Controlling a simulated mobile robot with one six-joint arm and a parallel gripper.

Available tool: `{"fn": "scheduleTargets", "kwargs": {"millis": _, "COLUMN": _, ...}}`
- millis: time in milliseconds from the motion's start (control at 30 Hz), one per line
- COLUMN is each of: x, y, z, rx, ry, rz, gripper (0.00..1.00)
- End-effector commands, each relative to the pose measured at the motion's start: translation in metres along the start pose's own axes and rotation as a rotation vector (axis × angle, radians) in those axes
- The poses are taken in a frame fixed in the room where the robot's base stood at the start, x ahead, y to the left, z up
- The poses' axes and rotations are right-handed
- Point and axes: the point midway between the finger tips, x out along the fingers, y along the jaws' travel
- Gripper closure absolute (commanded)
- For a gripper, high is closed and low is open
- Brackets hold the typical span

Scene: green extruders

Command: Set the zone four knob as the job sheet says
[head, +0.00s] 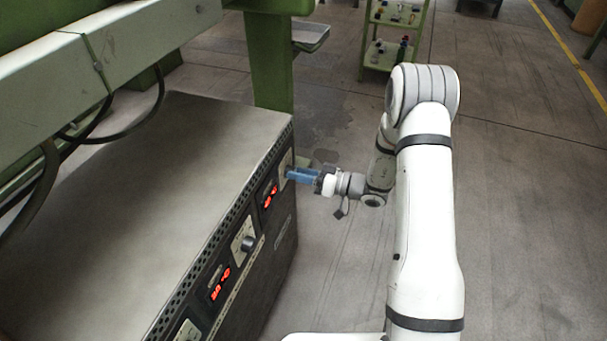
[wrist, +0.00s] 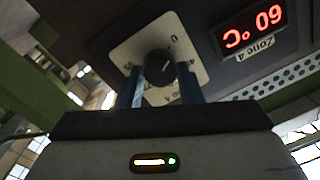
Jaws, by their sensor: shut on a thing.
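The zone four knob (wrist: 159,66) is a round black knob on a pale dial plate (wrist: 125,57), seen close in the wrist view. Its red display (wrist: 253,27) appears upside down and seems to read 60 °C, with a Zone 4 label (wrist: 254,49) beside it. My gripper (wrist: 162,84) has its two blue fingers on either side of the knob and is shut on it. In the head view my gripper (head: 301,176) reaches the far end of the cabinet front, and its fingers hide the knob. No job sheet can be made out.
The grey control cabinet (head: 150,190) has another knob (head: 247,243) and red display (head: 219,283) nearer on its front. A green post (head: 268,65) stands behind it. A green shelf cart (head: 392,40) stands at the back. The floor (head: 530,200) to the right is clear.

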Motion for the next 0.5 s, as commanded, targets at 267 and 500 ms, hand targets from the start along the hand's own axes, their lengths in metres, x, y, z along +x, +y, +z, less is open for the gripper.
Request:
{"fn": "scheduleTargets", "kwargs": {"millis": 267, "x": 0.0078, "y": -0.0030, "z": 0.0030, "rx": 0.110, "ry": 0.002, "rz": -0.017, "gripper": 0.89}}
{"fn": "scheduleTargets", "kwargs": {"millis": 500, "x": 0.0080, "y": -0.0030, "z": 0.0044, "rx": 0.310, "ry": 0.010, "rz": -0.024, "gripper": 0.89}}
